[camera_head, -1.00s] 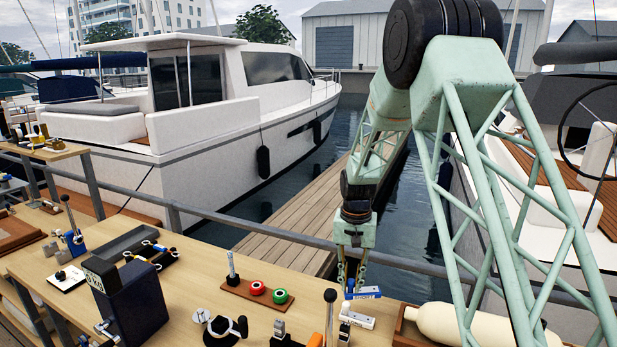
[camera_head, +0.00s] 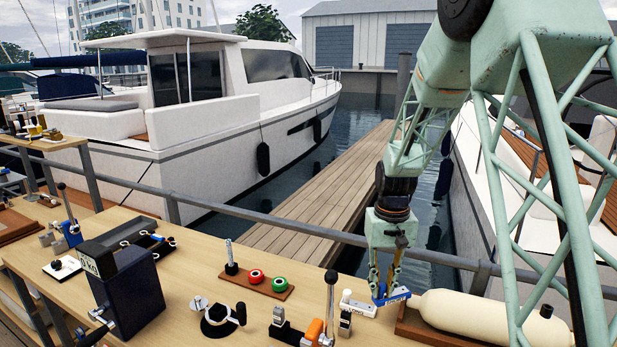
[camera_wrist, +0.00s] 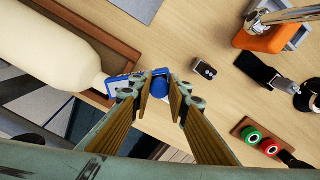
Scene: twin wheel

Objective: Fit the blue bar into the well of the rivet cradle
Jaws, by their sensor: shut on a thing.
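My gripper (camera_head: 388,292) is shut on the blue bar (camera_head: 398,297), which has pale lettering on its side. In the wrist view the bar (camera_wrist: 122,77) reaches left from between the fingers (camera_wrist: 163,92), and a round blue part (camera_wrist: 159,86) shows between the pads. The bar is close over the table's far edge; whether it touches anything beneath cannot be told. A small white block (camera_head: 357,305) with a dark label sits just left of the gripper, apart from the bar; it may be the rivet cradle. I see no well clearly.
A cream cylinder (camera_head: 470,312) lies in a wooden tray right of the gripper. A wooden board (camera_head: 256,286) with red and green rings is left. A railing (camera_head: 440,254) runs behind.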

